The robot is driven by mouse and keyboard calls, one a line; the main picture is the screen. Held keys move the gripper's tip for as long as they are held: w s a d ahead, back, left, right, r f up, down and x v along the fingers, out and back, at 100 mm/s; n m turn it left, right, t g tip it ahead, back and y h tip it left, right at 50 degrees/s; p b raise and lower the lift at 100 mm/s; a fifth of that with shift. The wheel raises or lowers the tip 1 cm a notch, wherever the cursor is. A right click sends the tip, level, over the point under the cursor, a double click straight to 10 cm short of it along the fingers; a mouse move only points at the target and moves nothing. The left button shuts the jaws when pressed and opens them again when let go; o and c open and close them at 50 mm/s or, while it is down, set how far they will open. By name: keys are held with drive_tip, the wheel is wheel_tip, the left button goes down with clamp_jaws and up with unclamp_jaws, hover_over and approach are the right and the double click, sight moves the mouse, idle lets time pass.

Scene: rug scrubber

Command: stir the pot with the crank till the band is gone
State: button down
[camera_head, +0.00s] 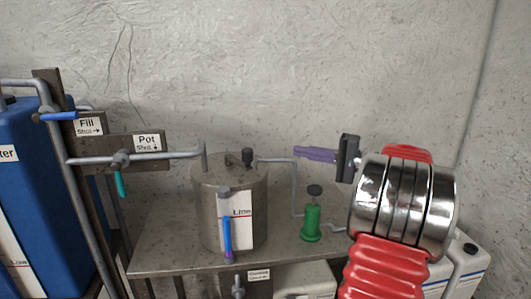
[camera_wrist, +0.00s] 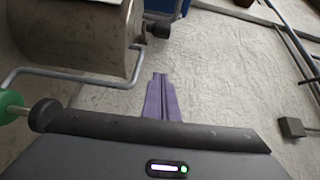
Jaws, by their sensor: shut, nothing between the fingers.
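The steel pot (camera_head: 204,218) stands on the bench, left of my gripper. On its lid is the crank with an upright dark knob (camera_head: 247,156). A sight tube (camera_head: 227,236) on the pot's front is blue with a short purple part at the bottom, beside a white "Line" plate with a red mark. My gripper (camera_head: 297,152) has purple fingers, shut and empty, pointing left in the air to the right of the knob and apart from it. In the wrist view, my fingertips (camera_wrist: 160,76) point toward the wall, with the pot (camera_wrist: 75,35) and a dark knob (camera_wrist: 158,30) at upper left.
A green pump (camera_head: 311,222) with a dark knob stands on the bench (camera_head: 165,255) right of the pot, joined by a thin pipe (camera_head: 294,180). Fill and Pot valves on a post (camera_head: 88,200) and a blue tank (camera_head: 35,190) are at left. White jugs (camera_head: 468,260) stand at lower right.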

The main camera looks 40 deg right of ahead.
drive_tip(key=shift+w+a, duration=0.1)
drive_tip(key=w+a, duration=0.7)
drive_tip(key=w, duration=0.1)
drive_tip(key=shift+w+a+f, duration=0.15)
drive_tip(key=shift+w+a, duration=0.1)
drive_tip(key=shift+a, duration=0.1)
